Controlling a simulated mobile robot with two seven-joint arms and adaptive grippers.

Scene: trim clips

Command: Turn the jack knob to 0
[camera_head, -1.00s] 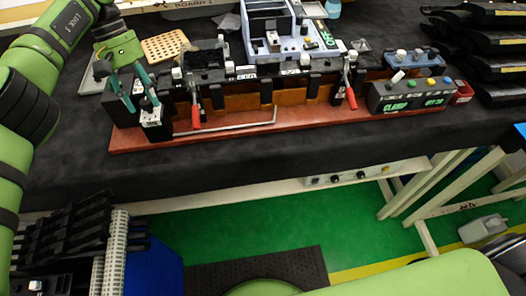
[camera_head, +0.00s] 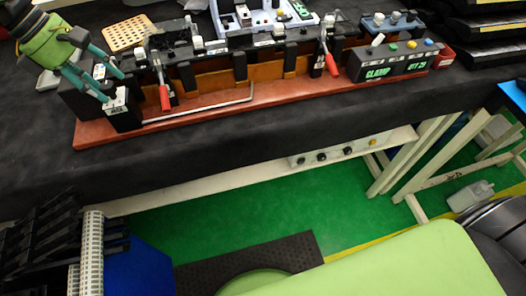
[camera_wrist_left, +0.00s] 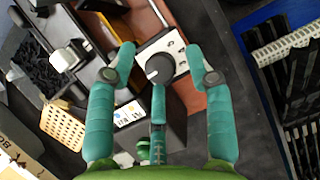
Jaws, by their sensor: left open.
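The jack knob is a dark round knob (camera_wrist_left: 160,68) on a white plate (camera_wrist_left: 172,45), on top of a black box. In the head view, the box (camera_head: 122,118) stands at the left end of the red-brown base, with a white label on its top; the knob is hard to make out there. My left gripper (camera_head: 115,88) comes down over this box with its teal fingers spread. In the left wrist view, the fingers (camera_wrist_left: 162,50) stand open on either side of the knob, with no clear contact. The knob's setting cannot be read. My right gripper is not in view.
Red-handled clamps (camera_head: 164,97) and a bent metal rod (camera_head: 205,104) lie right of the box along the fixture. A clamp control box (camera_head: 378,66) stands at the right end. A perforated tan tray (camera_head: 128,33) lies behind. The dark table front is clear.

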